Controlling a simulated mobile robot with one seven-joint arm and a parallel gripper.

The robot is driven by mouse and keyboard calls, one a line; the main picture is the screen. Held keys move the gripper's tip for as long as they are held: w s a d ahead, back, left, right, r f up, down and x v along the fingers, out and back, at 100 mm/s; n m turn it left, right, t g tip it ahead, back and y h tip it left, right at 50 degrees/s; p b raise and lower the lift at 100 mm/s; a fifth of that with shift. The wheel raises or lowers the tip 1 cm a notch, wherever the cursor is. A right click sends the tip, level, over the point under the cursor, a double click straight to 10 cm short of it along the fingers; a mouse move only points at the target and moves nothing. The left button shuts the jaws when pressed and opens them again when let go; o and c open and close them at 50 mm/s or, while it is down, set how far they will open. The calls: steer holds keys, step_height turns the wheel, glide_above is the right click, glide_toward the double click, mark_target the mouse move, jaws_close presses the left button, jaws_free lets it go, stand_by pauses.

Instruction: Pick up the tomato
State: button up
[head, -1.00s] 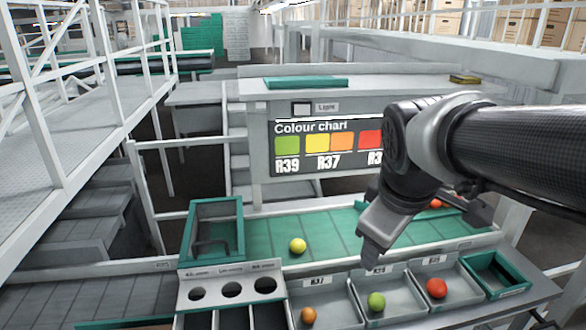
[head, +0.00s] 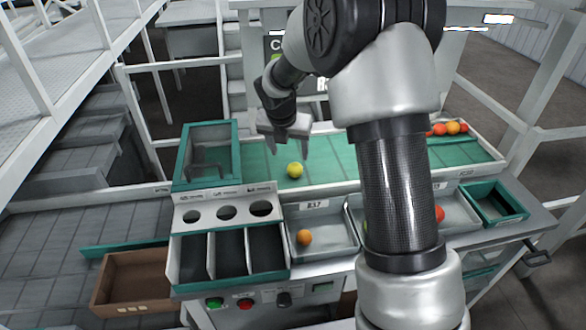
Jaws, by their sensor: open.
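A yellow tomato (head: 295,170) sits alone on the green belt (head: 340,158). My gripper (head: 290,151) hangs over the belt with its fingers pointing down, just above and behind the yellow tomato in the picture. The fingers are apart and nothing is between them. Whether a fingertip touches the tomato I cannot tell. An orange tomato (head: 304,237) lies in the grey R37 tray (head: 335,246). A red tomato (head: 439,214) shows in a tray right of my arm. My arm hides most of the middle tray and part of the belt.
Several red and orange tomatoes (head: 452,128) sit at the belt's right end. A green-rimmed bin (head: 180,160) stands left of the belt. A sizing plate with three holes (head: 227,213) and a brown open drawer (head: 125,280) are in front. A green box (head: 520,212) stands at right.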

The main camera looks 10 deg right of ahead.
mark_target(294, 166)
steer(key=x, duration=0.6)
steer(key=shift+d+x, duration=0.15)
steer(key=shift+x, duration=1.25)
steer(key=shift+d+x, duration=0.1)
steer(key=shift+x, duration=1.3)
steer(key=c, duration=0.8)
